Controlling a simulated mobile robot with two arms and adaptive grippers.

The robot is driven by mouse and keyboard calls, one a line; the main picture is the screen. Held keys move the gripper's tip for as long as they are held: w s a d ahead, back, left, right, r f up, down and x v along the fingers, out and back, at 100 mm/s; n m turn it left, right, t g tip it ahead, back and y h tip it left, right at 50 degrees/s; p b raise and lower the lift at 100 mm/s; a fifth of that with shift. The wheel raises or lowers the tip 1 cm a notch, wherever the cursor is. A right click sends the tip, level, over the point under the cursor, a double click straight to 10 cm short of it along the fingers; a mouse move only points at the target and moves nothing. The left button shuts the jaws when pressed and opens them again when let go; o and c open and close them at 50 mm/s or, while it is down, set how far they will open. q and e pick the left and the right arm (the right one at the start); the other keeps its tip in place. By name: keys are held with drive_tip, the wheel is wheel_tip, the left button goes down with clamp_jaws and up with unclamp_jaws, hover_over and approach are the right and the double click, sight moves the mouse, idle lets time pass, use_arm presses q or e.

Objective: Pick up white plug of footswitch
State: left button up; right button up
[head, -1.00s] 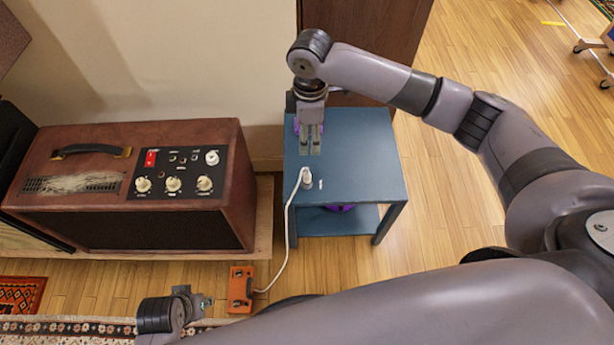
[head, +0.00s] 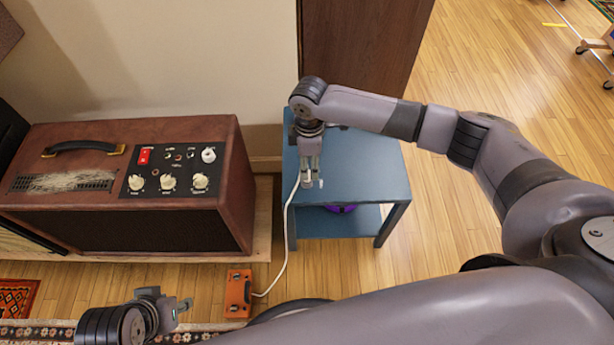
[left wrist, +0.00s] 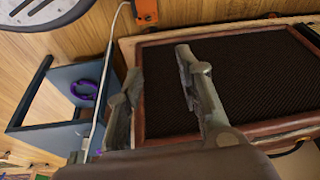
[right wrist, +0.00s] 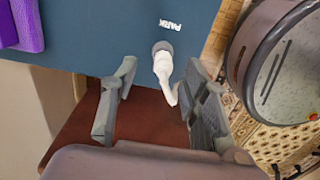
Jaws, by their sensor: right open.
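The white plug (right wrist: 163,68) stands on the blue table top (right wrist: 120,30) in the right wrist view, with its white cable bending down toward the right finger. My right gripper (right wrist: 158,88) is open, with the plug seen between its spread fingers, nearer the right one. In the head view my right gripper (head: 309,180) hangs over the front left of the blue table and partly hides the plug. The orange footswitch (head: 238,293) lies on the floor, joined to the white cable (head: 286,235). My left gripper (left wrist: 155,80) is open and empty, before the amplifier.
The brown amplifier (head: 120,190) stands left of the blue table. A purple object (head: 342,208) is on the table's lower shelf; another purple thing (right wrist: 28,25) shows in the right wrist view. White lettering (right wrist: 171,25) lies beside the plug. Open wooden floor is on the right.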

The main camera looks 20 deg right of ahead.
drive_tip(key=f, duration=0.1)
drive_tip(key=f+b, duration=0.1)
drive_tip(key=f, duration=0.2)
drive_tip(key=shift+s+a+b, duration=0.2)
drive_tip(key=shift+a+b, duration=0.1)
drive_tip(key=shift+f, duration=0.35)
use_arm(q)
drive_tip(key=shift+w+d+f+t, duration=0.25)
drive_tip(key=shift+w+f+t, duration=0.15)
drive_tip(key=shift+w+f, duration=0.35)
drive_tip(key=shift+r, duration=0.1)
use_arm(e)
drive_tip(key=shift+c, duration=0.3)
clamp_jaws()
